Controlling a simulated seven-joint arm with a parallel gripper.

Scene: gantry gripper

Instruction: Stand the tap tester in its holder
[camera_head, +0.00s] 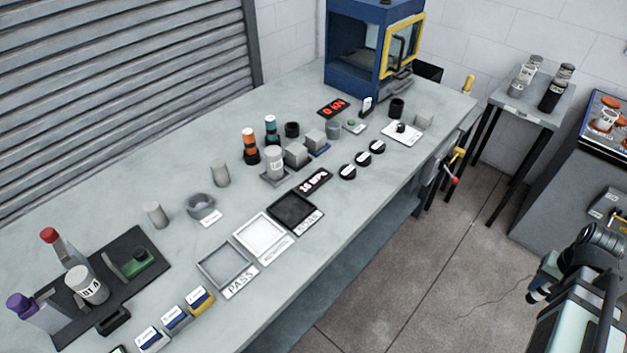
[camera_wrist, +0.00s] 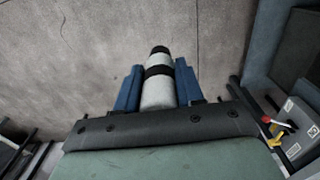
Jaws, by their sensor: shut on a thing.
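My gripper (camera_wrist: 160,68) has its two blue fingers closed on a pale grey cylinder with black bands (camera_wrist: 158,92), which I take to be the tap tester. It points away from the wrist, with bare floor beyond it. In the head view my gripper (camera_head: 541,286) is at the lower right, off the bench and over the floor; the held piece is hard to make out there. A round grey open-topped ring (camera_head: 200,206) with a small label stands on the bench; it may be the holder, but the label is unreadable.
The long grey bench (camera_head: 200,130) carries several concrete samples, cups and pucks. A blue test press (camera_head: 352,50) stands at the far end. PASS tray (camera_head: 222,265) and two others lie mid-bench. A small side table (camera_head: 540,95) and a dark cabinet (camera_head: 560,145) stand right.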

